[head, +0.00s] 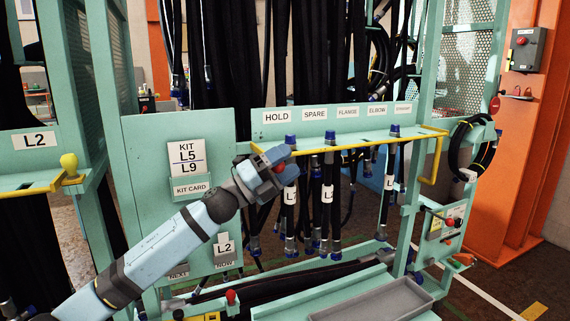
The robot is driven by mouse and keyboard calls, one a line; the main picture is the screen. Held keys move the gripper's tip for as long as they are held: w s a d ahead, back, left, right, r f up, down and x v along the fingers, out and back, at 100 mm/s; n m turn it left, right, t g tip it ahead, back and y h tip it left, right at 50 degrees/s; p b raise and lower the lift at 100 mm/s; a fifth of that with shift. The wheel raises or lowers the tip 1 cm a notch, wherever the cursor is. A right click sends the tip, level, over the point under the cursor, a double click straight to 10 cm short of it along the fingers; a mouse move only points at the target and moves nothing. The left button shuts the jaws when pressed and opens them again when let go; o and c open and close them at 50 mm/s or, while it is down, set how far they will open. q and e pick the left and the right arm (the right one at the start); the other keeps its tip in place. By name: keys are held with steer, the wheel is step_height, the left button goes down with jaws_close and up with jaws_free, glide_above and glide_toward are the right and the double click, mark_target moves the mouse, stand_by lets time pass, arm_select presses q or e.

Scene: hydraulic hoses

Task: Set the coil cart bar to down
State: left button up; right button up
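My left arm reaches in from the lower left. Its gripper (277,163) is at the left end of a yellow bar (350,144) that runs across the green hose rack below the label strip. A small red part shows at the fingers. I cannot tell whether the fingers touch the bar or whether they are open. No label marks any bar as the coil cart bar, so I cannot tell whether this is it. Another yellow bar (30,188) with a yellow knob (69,163) is at the left, under an L2 sign. My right gripper is not in view.
Several black hoses with blue ends (328,195) hang below the label strip (333,115). A grey tray (385,300) and a red knob (231,297) are low in front. A coiled hose (468,150) hangs at the right, near an orange column (520,150).

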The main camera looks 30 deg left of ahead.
arm_select(q)
steer(key=b+v, duration=0.1)
steer(key=v, duration=1.3)
steer(key=shift+b, duration=0.4)
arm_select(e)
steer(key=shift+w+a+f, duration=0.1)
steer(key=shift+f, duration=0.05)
arm_select(q)
steer(key=shift+r, duration=0.1)
